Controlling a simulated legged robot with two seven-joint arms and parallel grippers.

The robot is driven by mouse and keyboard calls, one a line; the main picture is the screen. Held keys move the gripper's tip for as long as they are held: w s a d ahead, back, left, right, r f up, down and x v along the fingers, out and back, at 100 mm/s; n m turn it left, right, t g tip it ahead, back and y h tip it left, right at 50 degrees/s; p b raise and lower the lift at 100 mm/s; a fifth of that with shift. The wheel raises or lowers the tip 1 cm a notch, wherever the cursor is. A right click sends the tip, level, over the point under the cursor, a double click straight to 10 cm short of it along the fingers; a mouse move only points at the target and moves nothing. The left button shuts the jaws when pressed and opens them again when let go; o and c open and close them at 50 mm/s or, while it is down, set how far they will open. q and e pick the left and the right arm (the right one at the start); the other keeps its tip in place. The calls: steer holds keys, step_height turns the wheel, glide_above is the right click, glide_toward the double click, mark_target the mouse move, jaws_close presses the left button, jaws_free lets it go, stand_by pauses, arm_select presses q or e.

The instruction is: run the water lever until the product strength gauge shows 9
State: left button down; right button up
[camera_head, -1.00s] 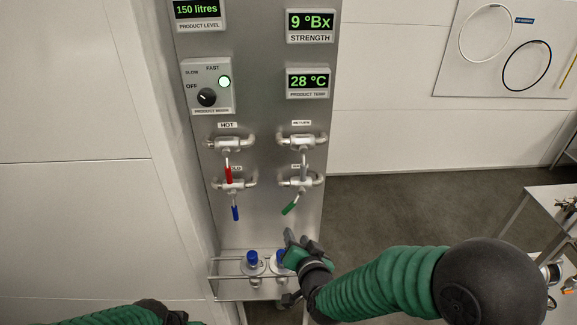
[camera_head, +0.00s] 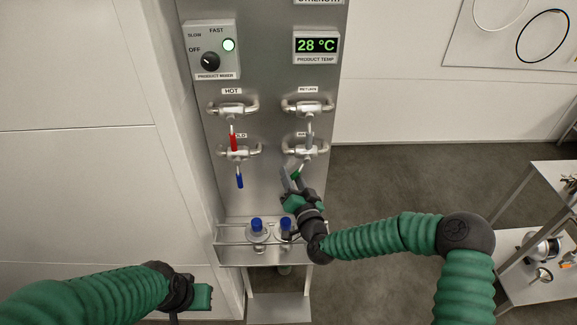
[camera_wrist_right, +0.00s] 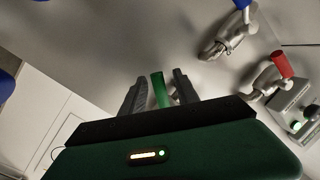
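The green-handled lever (camera_head: 296,175) hangs from the lower right valve on the steel panel, tilted down to the left; the label above it is partly hidden. My right gripper (camera_head: 290,181) is at this handle. In the right wrist view, the green handle (camera_wrist_right: 159,90) stands between the two fingers (camera_wrist_right: 160,92), with a gap on each side, so the gripper is open around it. The strength gauge (camera_head: 319,2) is cut off at the top; only part of its label shows and its reading is out of view. My left gripper (camera_head: 203,297) is low at the left, fingers not discernible.
A red lever (camera_head: 233,142), a blue lever (camera_head: 240,180) and a grey lever (camera_head: 309,140) are close by on the panel. Blue-capped bottles (camera_head: 257,226) stand in a rack (camera_head: 233,254) below. A shelf (camera_head: 520,275) stands at the right.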

steer(key=shift+w, duration=1.5)
steer(key=shift+a, duration=0.1)
steer(key=shift+a, duration=0.15)
jaws_close()
